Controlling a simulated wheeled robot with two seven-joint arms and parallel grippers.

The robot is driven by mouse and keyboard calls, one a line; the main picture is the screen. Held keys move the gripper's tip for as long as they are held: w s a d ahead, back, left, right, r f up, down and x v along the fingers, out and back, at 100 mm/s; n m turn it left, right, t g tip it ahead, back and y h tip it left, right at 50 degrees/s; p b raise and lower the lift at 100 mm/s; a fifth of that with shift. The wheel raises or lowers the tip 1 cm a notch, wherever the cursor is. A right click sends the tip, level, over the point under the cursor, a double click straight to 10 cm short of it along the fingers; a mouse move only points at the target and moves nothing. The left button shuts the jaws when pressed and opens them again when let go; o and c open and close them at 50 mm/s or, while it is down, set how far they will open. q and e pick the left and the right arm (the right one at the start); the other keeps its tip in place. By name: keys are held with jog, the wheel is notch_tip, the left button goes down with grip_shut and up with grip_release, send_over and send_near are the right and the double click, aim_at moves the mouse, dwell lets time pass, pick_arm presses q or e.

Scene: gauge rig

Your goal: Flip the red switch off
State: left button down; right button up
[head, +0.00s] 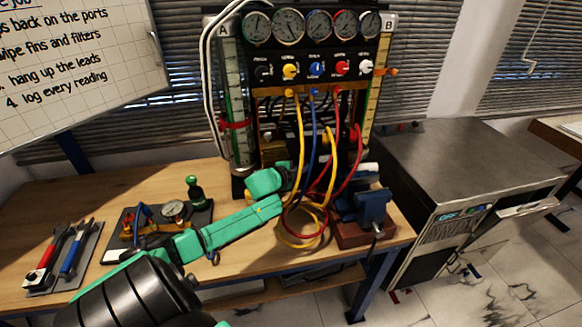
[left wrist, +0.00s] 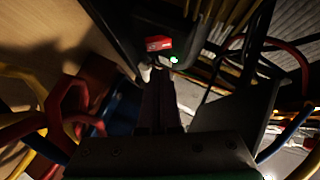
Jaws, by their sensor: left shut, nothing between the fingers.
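The red switch (left wrist: 158,43) shows in the left wrist view on a dark housing, with a small lit green lamp (left wrist: 174,60) beside it. My left gripper (left wrist: 157,76) is shut and empty, its dark fingertips just short of the switch and lamp. I cannot tell whether they touch the housing. In the head view my left arm reaches from the lower left to the foot of the gauge rig (head: 311,68), and the fingertips and the switch are hidden there behind my arm and the hoses. My right gripper is not in view.
Yellow, red and blue hoses (head: 302,135) hang in front of the rig and loop beside my left wrist. A blue vise (head: 373,209) stands right of them. A tool tray (head: 84,262) and a dark board with a small gauge (head: 200,217) lie left on the wooden bench.

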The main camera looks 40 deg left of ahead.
pick_arm(q)
jog(key=shift+w+d+r+v, duration=0.4)
jog(key=shift+r+v, duration=0.3)
jog(key=shift+v, duration=5.15)
jog(key=w+a+f+b, duration=0.3)
jog(key=w+f, duration=0.4)
jog(key=w, duration=0.3)
jog(key=shift+w+f+g, duration=0.35)
jog(key=shift+g, duration=0.05)
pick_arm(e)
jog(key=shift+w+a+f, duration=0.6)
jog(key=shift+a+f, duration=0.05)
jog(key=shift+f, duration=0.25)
